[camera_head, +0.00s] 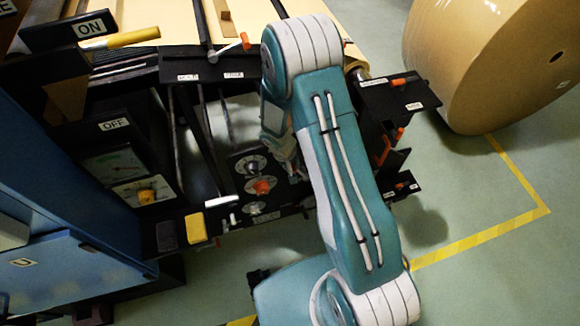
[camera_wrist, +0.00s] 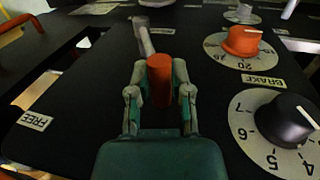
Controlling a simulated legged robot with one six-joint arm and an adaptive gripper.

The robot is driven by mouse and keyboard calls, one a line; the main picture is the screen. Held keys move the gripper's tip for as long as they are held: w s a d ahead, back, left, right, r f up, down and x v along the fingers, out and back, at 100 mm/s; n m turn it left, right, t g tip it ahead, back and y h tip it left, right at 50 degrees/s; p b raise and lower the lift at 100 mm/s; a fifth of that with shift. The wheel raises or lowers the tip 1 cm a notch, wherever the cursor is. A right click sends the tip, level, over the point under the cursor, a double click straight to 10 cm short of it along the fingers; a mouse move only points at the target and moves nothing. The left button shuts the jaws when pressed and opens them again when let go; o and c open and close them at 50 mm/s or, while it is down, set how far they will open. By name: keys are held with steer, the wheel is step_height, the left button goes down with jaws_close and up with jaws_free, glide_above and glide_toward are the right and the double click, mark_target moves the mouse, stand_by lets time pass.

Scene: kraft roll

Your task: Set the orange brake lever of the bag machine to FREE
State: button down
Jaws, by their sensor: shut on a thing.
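The brake lever has a grey shaft (camera_wrist: 145,42) and an orange grip (camera_wrist: 160,82) in the wrist view. My gripper (camera_wrist: 160,95) is shut on the orange grip, with one finger on each side. The lever points toward the camera, between the FREE label (camera_wrist: 35,120) at left and the BRAKE label (camera_wrist: 262,82) at right, touching neither. In the head view my gripper (camera_head: 293,168) is down at the machine's panel, partly hidden by my arm, and the lever cannot be made out there.
An orange dial knob (camera_wrist: 243,40) and a black dial knob (camera_wrist: 287,120) stand right of the lever. In the head view, black brackets with orange tabs (camera_head: 397,82) jut out beside my arm. A big kraft roll (camera_head: 480,60) stands at the upper right. Floor at lower right is clear.

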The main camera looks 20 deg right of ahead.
steer(key=shift+c, duration=2.4)
jaws_free()
steer(key=v, duration=1.2)
